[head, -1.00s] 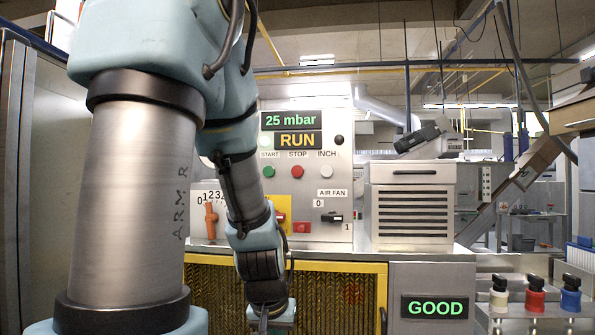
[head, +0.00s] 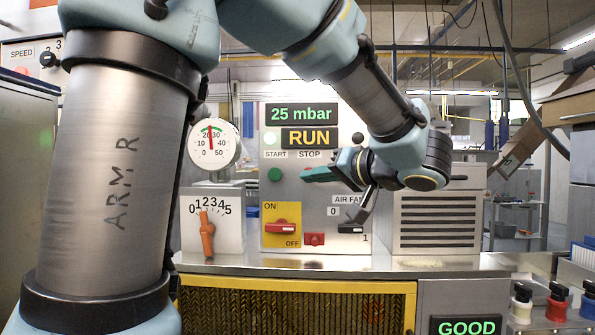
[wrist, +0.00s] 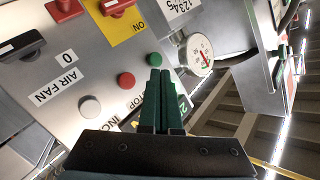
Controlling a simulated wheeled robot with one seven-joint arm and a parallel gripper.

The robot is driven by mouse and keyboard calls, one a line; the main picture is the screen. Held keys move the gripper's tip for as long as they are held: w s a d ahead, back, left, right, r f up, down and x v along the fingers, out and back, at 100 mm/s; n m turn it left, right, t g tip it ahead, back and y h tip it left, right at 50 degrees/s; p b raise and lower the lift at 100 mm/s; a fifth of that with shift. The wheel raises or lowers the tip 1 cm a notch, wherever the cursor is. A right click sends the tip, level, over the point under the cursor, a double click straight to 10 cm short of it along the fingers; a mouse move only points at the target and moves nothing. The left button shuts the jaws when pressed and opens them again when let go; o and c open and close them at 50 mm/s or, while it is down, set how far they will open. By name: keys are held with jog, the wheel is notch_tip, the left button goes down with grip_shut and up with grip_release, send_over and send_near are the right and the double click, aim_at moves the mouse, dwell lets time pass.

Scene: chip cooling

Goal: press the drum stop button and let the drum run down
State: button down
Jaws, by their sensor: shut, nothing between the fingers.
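The control panel displays read 25 mbar (head: 301,114) and RUN (head: 309,138). The green START button (head: 275,174) shows left of my gripper (head: 304,175). The red STOP button is hidden behind my gripper in the head view. In the wrist view the STOP button (wrist: 127,80) lies left of my fingers (wrist: 160,72), and the green START button (wrist: 155,59) is just beyond their tips. My gripper is shut and empty, its green fingers together in front of the panel. I cannot tell how far the tips are from its face.
A red switch (head: 282,226) on a yellow plate and the AIR FAN lever (head: 351,228) sit low on the panel. A dial gauge (head: 214,143) and an orange-handled 0-5 selector (head: 206,236) are left of it. A vented box (head: 436,220) stands right.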

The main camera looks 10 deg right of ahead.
jog(key=shift+s+a, duration=0.1)
jog(key=shift+s, duration=0.05)
jog(key=w+d, duration=0.1)
jog(key=w, duration=0.7)
jog(key=shift+w+d, duration=0.3)
jog(key=shift+w, duration=0.05)
jog(key=shift+w+d+r+p, duration=0.1)
jog(key=shift+w+p, duration=0.2)
jog(key=shift+p, duration=0.5)
dwell(1.5)
jog(key=shift+w, duration=0.1)
